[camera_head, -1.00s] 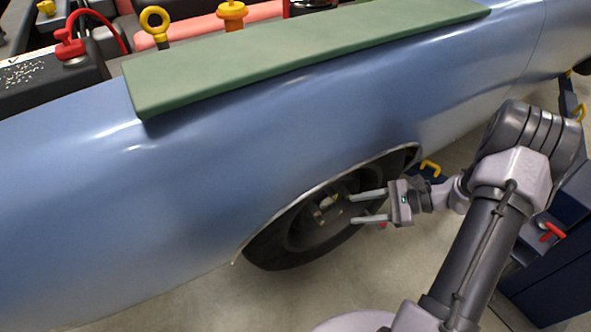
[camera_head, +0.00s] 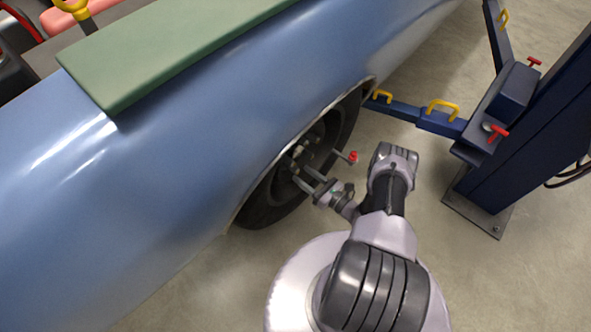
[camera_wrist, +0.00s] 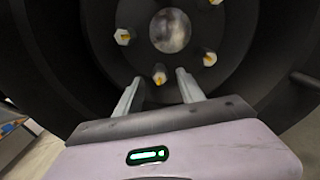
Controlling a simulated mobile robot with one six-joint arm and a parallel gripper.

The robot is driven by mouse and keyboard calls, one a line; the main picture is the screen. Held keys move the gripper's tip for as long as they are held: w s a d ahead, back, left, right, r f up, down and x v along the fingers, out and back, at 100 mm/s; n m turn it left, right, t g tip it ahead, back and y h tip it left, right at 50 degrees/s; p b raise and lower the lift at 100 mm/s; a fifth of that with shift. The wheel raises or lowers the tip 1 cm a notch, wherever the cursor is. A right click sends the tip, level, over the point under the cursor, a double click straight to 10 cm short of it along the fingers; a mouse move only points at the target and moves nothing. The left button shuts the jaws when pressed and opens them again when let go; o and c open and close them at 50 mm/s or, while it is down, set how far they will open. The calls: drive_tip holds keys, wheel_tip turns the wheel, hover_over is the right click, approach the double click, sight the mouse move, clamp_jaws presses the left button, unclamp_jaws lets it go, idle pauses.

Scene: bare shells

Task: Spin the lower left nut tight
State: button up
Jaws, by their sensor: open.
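The wheel (camera_head: 262,208) sits in the arch of the blue car body. In the wrist view several pale hex nuts with yellowish-orange marks ring the round metal hub (camera_wrist: 170,30): a left nut (camera_wrist: 122,36), a bottom nut (camera_wrist: 159,73) and a lower-right nut (camera_wrist: 209,58). My gripper (camera_head: 302,174) points into the wheel, its two fingers apart and empty. In the wrist view my gripper (camera_wrist: 159,78) has the bottom nut framed between its fingertips; I cannot tell whether they reach around it. The left nut lies outside the fingers.
A thin rod with a red tip (camera_head: 352,157) sticks out beside the wheel. A blue lift arm (camera_head: 400,108) with yellow handles reaches under the car from the blue lift post (camera_head: 530,150). A green mat (camera_head: 150,60) lies on the fender. The floor at lower left is clear.

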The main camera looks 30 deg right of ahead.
sight(298, 172)
drive_tip(key=x, duration=0.4)
drive_tip(key=shift+w, duration=0.15)
drive_tip(key=shift+c, duration=0.3)
clamp_jaws()
